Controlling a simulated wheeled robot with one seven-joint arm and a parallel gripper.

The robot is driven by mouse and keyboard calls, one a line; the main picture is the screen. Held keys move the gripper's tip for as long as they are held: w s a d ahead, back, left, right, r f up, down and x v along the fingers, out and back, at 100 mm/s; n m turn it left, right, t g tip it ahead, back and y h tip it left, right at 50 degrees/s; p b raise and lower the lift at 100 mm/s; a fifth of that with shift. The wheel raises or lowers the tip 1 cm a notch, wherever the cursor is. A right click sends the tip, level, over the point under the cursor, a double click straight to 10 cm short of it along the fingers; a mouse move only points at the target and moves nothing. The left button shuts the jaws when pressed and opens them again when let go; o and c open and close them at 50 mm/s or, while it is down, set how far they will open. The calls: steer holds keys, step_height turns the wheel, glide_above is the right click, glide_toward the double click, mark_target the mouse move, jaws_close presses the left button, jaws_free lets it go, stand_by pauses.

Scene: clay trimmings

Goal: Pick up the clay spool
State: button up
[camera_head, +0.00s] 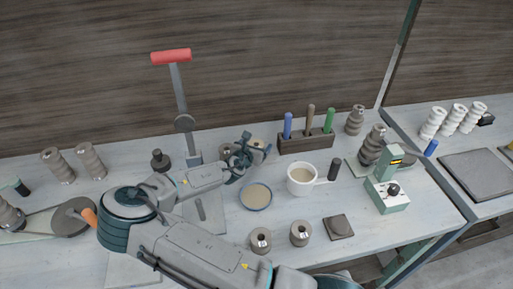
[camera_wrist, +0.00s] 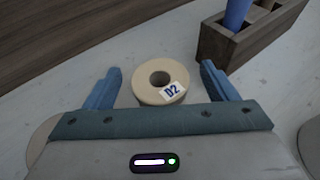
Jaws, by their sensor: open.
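A pale beige clay spool (camera_wrist: 150,92) with a centre hole and a "D2" label lies flat on the bench in the wrist view. My gripper (camera_wrist: 161,70) is open, with one blue finger on each side of the spool and a visible gap on both sides. The jaw body hides a little of the spool's near edge. In the head view my gripper (camera_head: 258,144) is over the bench behind the shallow dish, and it mostly hides the spool there. Two grey-brown spools with labels, a left one (camera_head: 260,240) and a right one (camera_head: 300,233), stand nearer the front.
A wooden holder (camera_head: 306,141) with upright tools stands close to the right of my gripper. A shallow dish (camera_head: 256,196) and a white cup (camera_head: 301,180) are in front. A red-handled lever press (camera_head: 184,124) rises to the left. A green-grey device (camera_head: 387,194) stands at right.

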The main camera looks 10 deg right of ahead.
steer(key=shift+w+d+f, duration=0.2)
steer(key=shift+w+f, duration=0.05)
steer(key=shift+w, duration=0.15)
steer(key=c, duration=1.2)
steer(key=shift+r, duration=0.1)
